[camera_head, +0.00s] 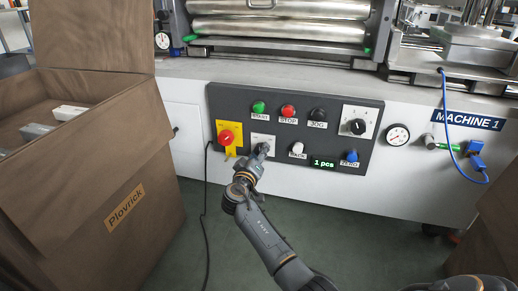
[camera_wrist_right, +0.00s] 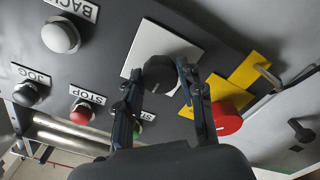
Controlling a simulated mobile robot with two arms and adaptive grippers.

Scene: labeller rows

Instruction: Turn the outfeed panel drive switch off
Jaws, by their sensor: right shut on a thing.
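The dark control panel (camera_head: 300,104) is on the machine front in the head view. My right gripper (camera_head: 262,150) reaches its lower left part, in front of a white square plate (camera_head: 262,139). In the right wrist view a black rotary knob (camera_wrist_right: 172,76) sits on this white plate (camera_wrist_right: 150,40). My right gripper (camera_wrist_right: 168,70) is shut on the knob, one finger at each side. The knob's label and exact pointer position cannot be read. My left gripper is not in view.
A red knob (camera_head: 226,137) on a yellow plate is just left of the gripper. Green START (camera_head: 259,107), red STOP (camera_head: 288,111) and white BACK (camera_head: 298,148) buttons are close by. A brown box (camera_head: 128,190) stands at the left. A black cable hangs beside the panel.

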